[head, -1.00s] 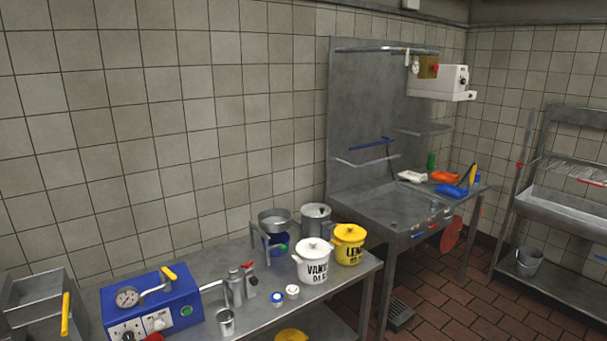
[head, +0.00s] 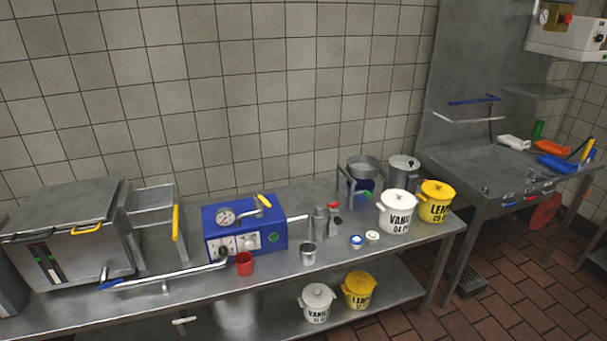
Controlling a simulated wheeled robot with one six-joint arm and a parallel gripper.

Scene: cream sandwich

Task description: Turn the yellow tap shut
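In the head view, a blue box (head: 225,244) stands on the steel bench, with a round gauge (head: 225,216) on its upper front. A short yellow tap handle (head: 265,201) sits at the end of a grey pipe beside the gauge, near the top right of the box. It looks slanted, with its right end lower. I cannot tell from this how far the tap is turned. My gripper is not in view.
A red cup (head: 244,264) and a long blue-ended metal bar (head: 165,276) are in front of the box. A steel cup (head: 308,253), bottles and labelled tubs (head: 398,212) stand to the right. A steel appliance (head: 70,240) stands at the left.

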